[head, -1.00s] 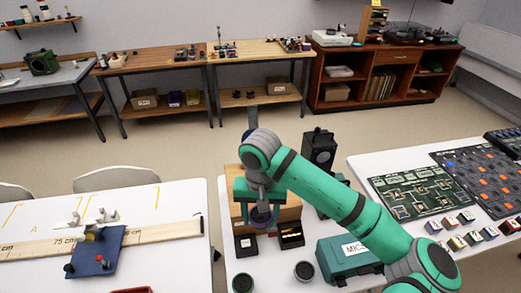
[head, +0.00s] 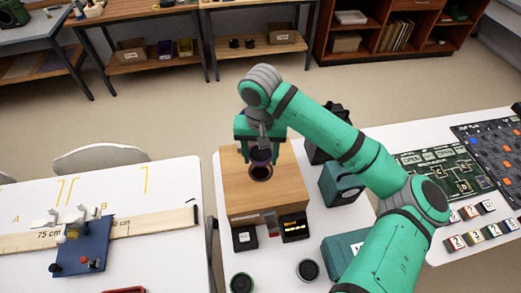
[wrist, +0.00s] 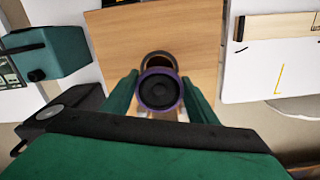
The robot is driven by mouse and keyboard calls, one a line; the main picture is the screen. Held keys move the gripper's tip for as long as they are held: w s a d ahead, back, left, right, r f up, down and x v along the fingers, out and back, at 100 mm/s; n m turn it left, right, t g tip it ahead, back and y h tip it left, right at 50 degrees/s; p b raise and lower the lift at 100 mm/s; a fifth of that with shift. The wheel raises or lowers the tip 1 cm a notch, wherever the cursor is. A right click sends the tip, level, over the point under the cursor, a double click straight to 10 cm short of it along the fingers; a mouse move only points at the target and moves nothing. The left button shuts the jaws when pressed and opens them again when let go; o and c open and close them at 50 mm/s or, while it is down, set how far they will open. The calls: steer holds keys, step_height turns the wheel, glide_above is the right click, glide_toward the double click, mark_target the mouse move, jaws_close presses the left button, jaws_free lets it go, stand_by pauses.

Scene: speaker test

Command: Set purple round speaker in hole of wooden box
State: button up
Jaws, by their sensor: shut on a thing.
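The purple round speaker (wrist: 158,91) is held between the two green fingers of my gripper (wrist: 159,95), its dark cone facing the wrist camera. In the head view the speaker (head: 260,156) is just above the wooden box, and my gripper (head: 260,150) points down over it. The wooden box (head: 283,195) stands on the white table. Its round dark hole (head: 261,173) shows just below the speaker in the head view. In the wrist view the hole (wrist: 160,60) is partly hidden behind the speaker. The speaker appears apart from the hole and offset from it.
A green case (head: 341,183) and a black speaker cabinet (head: 330,130) stand right of the box. Small dark boxes (head: 245,238) and round drivers (head: 308,270) lie in front. A second white table (head: 150,180) with a ruler board is at left.

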steer(key=shift+f, duration=2.95)
steer(key=shift+s+f, duration=0.2)
steer(key=shift+f, duration=0.55)
steer(key=shift+s, duration=0.1)
steer(key=o, duration=1.4)
steer(key=shift+d, duration=0.1)
step_height(320, 180, up, 13)
glide_above(260, 167)
steer(key=w, duration=0.1)
steer(key=shift+f, duration=0.2)
